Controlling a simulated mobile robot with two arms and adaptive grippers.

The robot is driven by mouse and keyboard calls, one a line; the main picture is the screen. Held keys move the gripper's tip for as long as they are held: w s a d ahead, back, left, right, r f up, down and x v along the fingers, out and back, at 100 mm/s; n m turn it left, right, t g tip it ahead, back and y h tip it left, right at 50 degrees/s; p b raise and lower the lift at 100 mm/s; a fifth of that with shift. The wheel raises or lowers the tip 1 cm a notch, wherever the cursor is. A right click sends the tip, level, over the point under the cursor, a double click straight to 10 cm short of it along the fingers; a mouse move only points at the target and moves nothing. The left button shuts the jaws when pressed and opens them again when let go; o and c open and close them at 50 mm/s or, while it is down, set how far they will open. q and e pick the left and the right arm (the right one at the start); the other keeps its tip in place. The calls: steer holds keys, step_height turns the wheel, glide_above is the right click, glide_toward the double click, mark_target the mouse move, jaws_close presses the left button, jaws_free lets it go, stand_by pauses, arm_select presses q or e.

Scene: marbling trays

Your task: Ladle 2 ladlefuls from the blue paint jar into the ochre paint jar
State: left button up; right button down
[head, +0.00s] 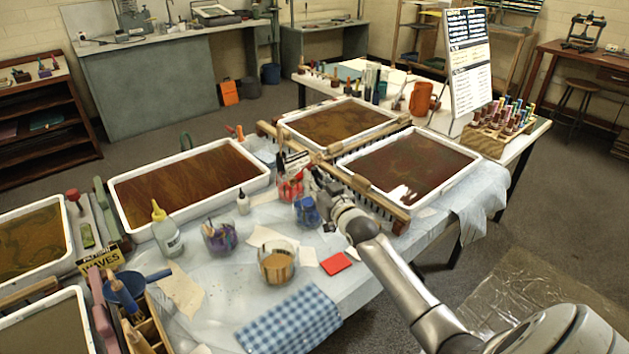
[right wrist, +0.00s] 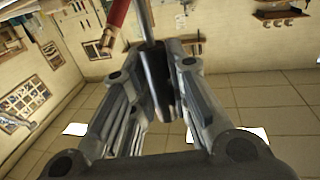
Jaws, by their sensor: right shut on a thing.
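The blue paint jar (head: 308,213) stands on the covered table, just below my right gripper in the head view. The ochre paint jar (head: 277,264) stands nearer the front, left of the blue one. My right gripper (head: 300,165) is above and behind the blue jar in the picture. A red piece with a copper-coloured end (right wrist: 116,15) shows beside the rod. I cannot make out a ladle bowl. My left gripper is not in view.
A red paint jar (head: 291,187) stands close behind the blue jar, and a purple one (head: 219,237) to the left. A glue-like bottle (head: 166,230), a red card (head: 336,263) and a checked cloth (head: 290,322) lie around. White-rimmed trays (head: 341,162) stand behind.

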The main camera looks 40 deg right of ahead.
steer(key=shift+r+p, duration=3.25)
steer(key=shift+r, duration=0.45)
steer(key=shift+f, duration=0.1)
